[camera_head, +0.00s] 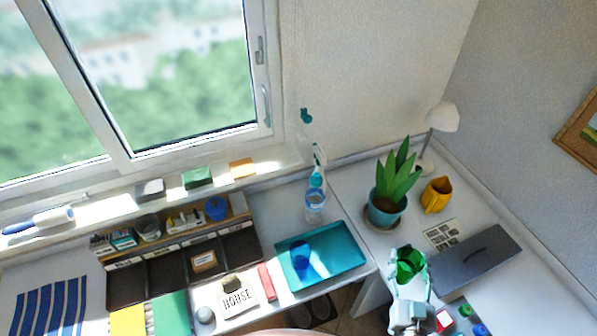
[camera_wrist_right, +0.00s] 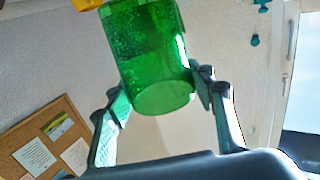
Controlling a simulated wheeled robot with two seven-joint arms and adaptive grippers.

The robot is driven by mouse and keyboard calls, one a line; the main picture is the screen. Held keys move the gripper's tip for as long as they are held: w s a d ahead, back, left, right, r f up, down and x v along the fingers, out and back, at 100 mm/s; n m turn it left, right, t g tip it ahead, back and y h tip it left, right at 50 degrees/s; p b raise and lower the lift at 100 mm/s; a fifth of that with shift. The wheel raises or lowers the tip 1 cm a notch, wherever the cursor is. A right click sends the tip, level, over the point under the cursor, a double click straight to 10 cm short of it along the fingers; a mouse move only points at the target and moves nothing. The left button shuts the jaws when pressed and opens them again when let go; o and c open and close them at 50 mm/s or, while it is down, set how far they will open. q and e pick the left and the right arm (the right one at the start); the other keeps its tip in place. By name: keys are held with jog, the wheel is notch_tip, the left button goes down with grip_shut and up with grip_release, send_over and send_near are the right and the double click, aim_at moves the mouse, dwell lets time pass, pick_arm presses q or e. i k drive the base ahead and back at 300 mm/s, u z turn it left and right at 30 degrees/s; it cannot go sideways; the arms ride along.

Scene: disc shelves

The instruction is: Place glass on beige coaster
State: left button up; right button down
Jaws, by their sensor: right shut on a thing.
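A green glass (camera_head: 410,264) is held by my right gripper (camera_head: 411,278) at the lower right of the head view, above the gap beside the right-hand desk. In the wrist view the green glass (camera_wrist_right: 150,60) sits between the two fingers of the right gripper (camera_wrist_right: 160,95), which is shut on it. A blue glass (camera_head: 302,259) stands on a teal tray (camera_head: 338,251). I cannot make out a beige coaster for certain in either view. My left gripper is not in view.
A potted plant (camera_head: 386,207), a yellow jug (camera_head: 437,195), a lamp (camera_head: 442,117) and a dark grey box (camera_head: 474,258) stand on the right desk. A spray bottle (camera_head: 315,203) stands behind the tray.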

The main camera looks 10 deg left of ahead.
aim_at(241, 167)
jog(key=u, duration=0.4)
jog(key=k, duration=0.5)
jog(key=u, duration=0.5)
jog(key=i, duration=0.95)
jog(key=u, duration=0.75)
